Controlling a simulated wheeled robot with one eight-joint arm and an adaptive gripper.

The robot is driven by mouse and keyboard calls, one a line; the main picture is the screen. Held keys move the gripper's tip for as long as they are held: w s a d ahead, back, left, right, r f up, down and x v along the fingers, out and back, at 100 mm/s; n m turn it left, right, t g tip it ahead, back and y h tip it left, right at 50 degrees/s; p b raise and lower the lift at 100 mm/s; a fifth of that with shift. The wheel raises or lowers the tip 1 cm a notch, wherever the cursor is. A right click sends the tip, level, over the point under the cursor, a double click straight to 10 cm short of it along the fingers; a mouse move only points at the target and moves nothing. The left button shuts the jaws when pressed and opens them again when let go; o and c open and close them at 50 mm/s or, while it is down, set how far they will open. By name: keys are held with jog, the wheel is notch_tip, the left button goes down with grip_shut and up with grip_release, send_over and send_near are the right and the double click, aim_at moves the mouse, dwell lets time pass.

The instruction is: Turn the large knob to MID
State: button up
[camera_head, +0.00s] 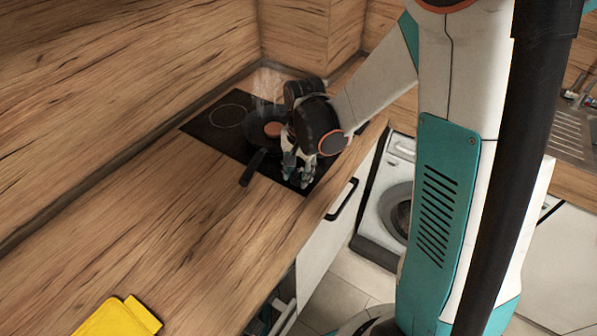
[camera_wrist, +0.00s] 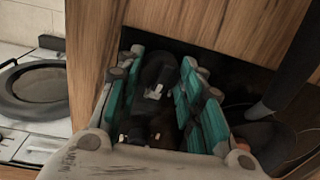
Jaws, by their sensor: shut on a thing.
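My gripper (camera_head: 298,175) is low over the front right part of the black cooktop (camera_head: 215,135), its fingers pointing down. In the wrist view, the teal-padded fingers of my gripper (camera_wrist: 163,110) stand on both sides of a dark knob shape (camera_wrist: 158,72) with a small pale mark, and are shut on it. I take this to be the large knob. The fingers hide it in the head view. Its setting and any MID label cannot be read.
A dark frying pan (camera_head: 258,122) with an orange-brown round item (camera_head: 273,129) in it stands close left of my gripper. Its black handle (camera_head: 252,168) reaches toward the front. A yellow object (camera_head: 118,318) lies on the counter (camera_head: 160,225). A washing machine (camera_head: 395,205) is on the right, below.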

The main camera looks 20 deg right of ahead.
dwell(0.3)
jog(key=o, duration=1.1)
jog(key=shift+c, duration=0.2)
notch_tip(320, 180, up, 12)
jog(key=shift+s+d, duration=0.2)
jog(key=shift+s, duration=0.1)
jog(key=s+r+n+t, duration=0.3)
jog(key=s+n, duration=0.2)
jog(key=s, duration=0.2)
jog(key=s+r+n+t, duration=0.3)
jog(key=s+n, duration=0.2)
jog(key=s, duration=0.2)
jog(key=shift+s+a+r+t, duration=0.15)
jog(key=shift+a+r+t, duration=0.1)
jog(key=shift+t, duration=0.15)
